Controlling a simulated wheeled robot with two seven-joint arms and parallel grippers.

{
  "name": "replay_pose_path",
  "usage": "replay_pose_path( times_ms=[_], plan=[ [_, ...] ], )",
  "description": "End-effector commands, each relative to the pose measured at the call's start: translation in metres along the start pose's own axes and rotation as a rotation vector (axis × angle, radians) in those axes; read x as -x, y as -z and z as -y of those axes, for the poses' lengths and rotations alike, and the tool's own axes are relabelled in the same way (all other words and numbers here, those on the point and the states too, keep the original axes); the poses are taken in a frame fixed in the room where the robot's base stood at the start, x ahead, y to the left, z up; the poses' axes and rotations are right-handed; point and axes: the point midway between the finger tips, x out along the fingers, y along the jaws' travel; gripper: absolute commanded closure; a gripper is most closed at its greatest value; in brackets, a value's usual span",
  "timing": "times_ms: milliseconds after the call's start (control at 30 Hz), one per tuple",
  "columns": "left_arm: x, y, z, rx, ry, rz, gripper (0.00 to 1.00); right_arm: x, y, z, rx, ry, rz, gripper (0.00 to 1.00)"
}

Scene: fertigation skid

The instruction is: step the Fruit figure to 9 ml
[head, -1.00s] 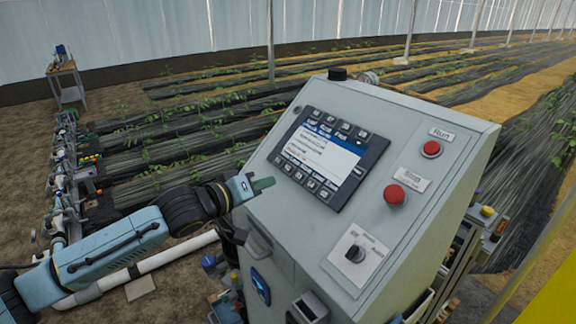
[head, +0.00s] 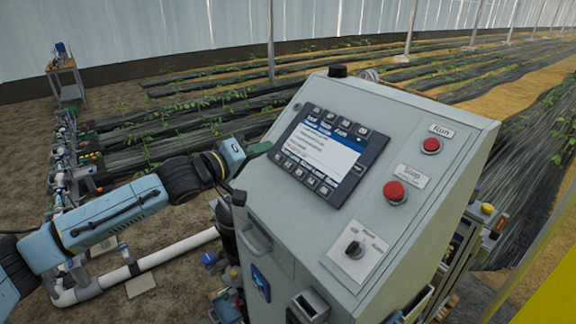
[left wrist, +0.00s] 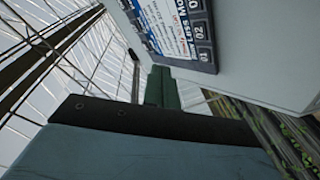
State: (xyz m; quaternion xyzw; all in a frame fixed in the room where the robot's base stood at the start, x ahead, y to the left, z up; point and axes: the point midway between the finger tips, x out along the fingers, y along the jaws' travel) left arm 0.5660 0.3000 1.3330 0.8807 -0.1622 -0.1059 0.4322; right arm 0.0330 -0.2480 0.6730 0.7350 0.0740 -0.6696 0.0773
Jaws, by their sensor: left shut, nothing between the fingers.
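The control panel's screen unit (head: 328,155) sits on the sloped grey face of the cabinet, with dark keys above and below a blue and white display. The display text is too small to read in the head view. Part of the screen unit with its keys also shows in the left wrist view (left wrist: 178,32). My left gripper (head: 262,148) is shut and empty, its green fingertips just left of the screen unit's upper left edge. The fingertips show in the left wrist view (left wrist: 160,85), beside the panel. I cannot tell whether they touch it. My right gripper is not in view.
The cabinet (head: 290,235) also bears a red Run button (head: 431,145), a red Stop button (head: 394,192) and a black selector knob (head: 354,249). White pipes (head: 165,254) run along the ground at left. Planted rows lie behind.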

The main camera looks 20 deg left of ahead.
Motion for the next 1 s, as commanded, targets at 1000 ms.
replay_pose_path(
  times_ms=[1000],
  plan=[
    [-0.043,-0.032,0.032,-0.001,0.000,-0.001,1.00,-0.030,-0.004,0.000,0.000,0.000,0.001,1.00]
  ],
)
